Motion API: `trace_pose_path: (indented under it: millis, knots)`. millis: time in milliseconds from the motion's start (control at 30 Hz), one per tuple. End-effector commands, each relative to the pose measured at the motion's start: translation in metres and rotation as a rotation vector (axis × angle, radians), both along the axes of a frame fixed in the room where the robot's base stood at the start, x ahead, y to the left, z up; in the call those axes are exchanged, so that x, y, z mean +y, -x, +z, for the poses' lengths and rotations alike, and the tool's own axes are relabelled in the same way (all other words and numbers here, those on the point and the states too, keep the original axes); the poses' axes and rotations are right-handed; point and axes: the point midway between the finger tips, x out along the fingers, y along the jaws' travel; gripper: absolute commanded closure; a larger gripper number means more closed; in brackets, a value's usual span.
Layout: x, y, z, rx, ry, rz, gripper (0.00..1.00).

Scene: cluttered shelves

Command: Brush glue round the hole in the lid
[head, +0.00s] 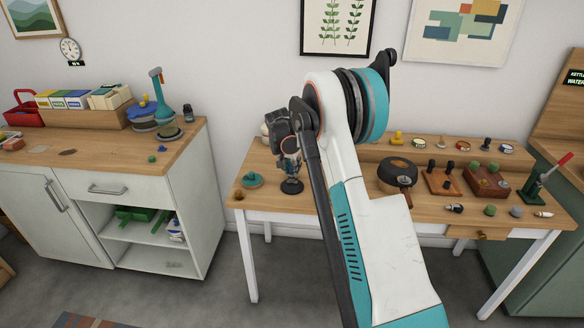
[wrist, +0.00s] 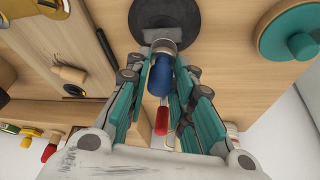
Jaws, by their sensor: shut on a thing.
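The far tip points at a round black disc (wrist: 195,18) on the table, which may be the lid. That disc also shows under my gripper in the head view (head: 291,187). Whether the tip touches it, I cannot tell; no hole is visible. A teal disc with a knob (wrist: 289,32) lies beside it, also in the head view (head: 252,180). No glue is recognisable.
A round black pot (head: 397,173) stands on the table (head: 350,205) right of my arm. Further right are wooden blocks with knobs (head: 487,181) and a green lever tool (head: 540,180). A raised shelf with small items runs along the back. The left counter (head: 110,160) stands apart.

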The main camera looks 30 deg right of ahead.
Motion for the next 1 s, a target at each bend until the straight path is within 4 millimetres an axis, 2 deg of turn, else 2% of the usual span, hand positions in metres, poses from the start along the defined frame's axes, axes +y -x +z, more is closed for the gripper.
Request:
trace_pose_path:
  millis: [1000]
  knots:
    - [0.0004, 0.0006, -0.008, 0.0, 0.0, 0.0, 1.0]
